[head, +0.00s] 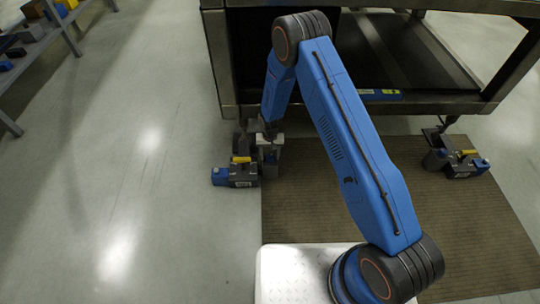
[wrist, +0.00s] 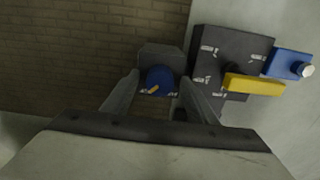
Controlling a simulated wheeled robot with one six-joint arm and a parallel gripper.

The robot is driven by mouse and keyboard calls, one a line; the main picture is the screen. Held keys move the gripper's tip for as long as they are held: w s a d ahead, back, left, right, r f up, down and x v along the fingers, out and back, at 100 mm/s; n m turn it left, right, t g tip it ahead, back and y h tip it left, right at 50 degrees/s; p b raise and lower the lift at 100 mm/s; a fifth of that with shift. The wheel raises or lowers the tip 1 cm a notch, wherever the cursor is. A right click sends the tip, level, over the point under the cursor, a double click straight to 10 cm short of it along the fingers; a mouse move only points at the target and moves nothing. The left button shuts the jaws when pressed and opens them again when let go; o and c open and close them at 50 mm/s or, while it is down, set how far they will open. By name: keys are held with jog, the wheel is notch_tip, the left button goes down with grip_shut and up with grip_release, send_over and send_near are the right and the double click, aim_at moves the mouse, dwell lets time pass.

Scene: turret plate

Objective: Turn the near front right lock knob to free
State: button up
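A round blue knob (wrist: 159,77) with an orange pointer shows in the wrist view on a dark grey housing (wrist: 160,54). The pointer aims down and left in that view, near a small white mark. My gripper (wrist: 159,77) is open, with one finger on each side of the knob and visible gaps; I cannot tell their depth relative to it. In the head view my gripper (head: 268,137) is at the caster unit (head: 242,172) under the left corner of the cart (head: 222,60), and the knob is mostly hidden there.
Beside the knob is a dark block (wrist: 222,48) with white marks, a yellow lever (wrist: 255,86) and a blue end piece (wrist: 287,62). A similar caster unit (head: 460,160) stands at the right. A brown mat (head: 300,205) lies below. Floor at left is clear.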

notch_tip(320, 180, up, 18)
jog(key=shift+f, duration=0.2)
dwell(0.6)
dwell(0.4)
notch_tip(320, 180, up, 19)
jog(key=t, duration=0.1)
send_over(270, 156)
jog(key=s+d, duration=0.3)
jog(key=d, duration=0.6)
jog(key=s+d+r+t, duration=0.1)
jog(key=s+d+r, duration=0.35)
jog(key=r, duration=0.25)
jog(key=s+d+r, duration=0.4)
jog(key=s+r, duration=0.1)
jog(key=r, duration=0.2)
jog(key=s+d+r+t, duration=0.1)
jog(key=s+d+r, duration=0.2)
jog(key=s, duration=0.6)
jog(key=s+d+r+t, duration=0.1)
jog(key=s+d+r, duration=0.2)
jog(key=s, duration=0.7)
jog(key=s+d+r, duration=0.3)
jog(key=s+d, duration=0.2)
jog(key=s, duration=0.4)
jog(key=shift+s+d+r+t, duration=0.15)
jog(key=shift+r+t, duration=0.05)
jog(key=shift+t, duration=0.2)
